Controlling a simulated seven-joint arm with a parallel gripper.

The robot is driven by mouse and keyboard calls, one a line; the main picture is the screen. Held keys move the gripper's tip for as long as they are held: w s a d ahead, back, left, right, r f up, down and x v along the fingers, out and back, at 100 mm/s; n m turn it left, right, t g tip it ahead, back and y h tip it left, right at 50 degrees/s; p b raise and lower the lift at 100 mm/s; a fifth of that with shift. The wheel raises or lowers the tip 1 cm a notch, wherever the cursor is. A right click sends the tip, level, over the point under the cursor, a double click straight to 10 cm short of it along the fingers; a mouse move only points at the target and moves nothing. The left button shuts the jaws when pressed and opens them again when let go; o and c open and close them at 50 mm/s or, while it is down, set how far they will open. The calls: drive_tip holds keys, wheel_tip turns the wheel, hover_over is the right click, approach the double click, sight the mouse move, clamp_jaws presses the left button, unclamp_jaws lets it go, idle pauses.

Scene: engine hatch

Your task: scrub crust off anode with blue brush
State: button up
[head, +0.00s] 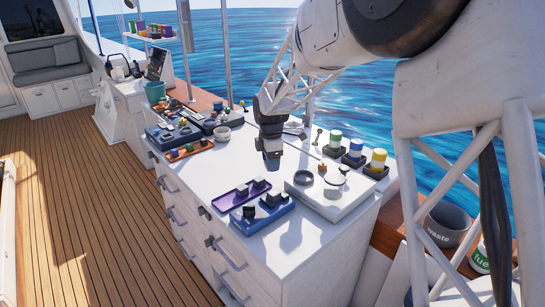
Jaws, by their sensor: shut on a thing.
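My gripper (272,158) points down over the white counter top, left of the white raised plate. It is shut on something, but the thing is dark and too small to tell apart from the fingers. I cannot make out a blue brush for certain. A purple tray (232,200) with dark grey blocks lies in front of the gripper. A blue holder (248,224) with dark blocks stands nearer the counter's front corner. Which piece is the anode, and any crust on it, cannot be told from this view.
The raised white plate (335,203) carries a dark ring (303,178) and a small round lidded thing. Several coloured cans (355,148) stand in dark holders at the back edge. An orange-brown tray (190,150) and a small bowl (222,133) are farther left. A waste bin (447,225) stands right.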

drive_tip(key=s+n, duration=0.3)
drive_tip(key=s+r+n, duration=0.1)
drive_tip(key=s+n, duration=0.1)
drive_tip(key=shift+s, duration=0.25)
drive_tip(key=shift+f, duration=0.1)
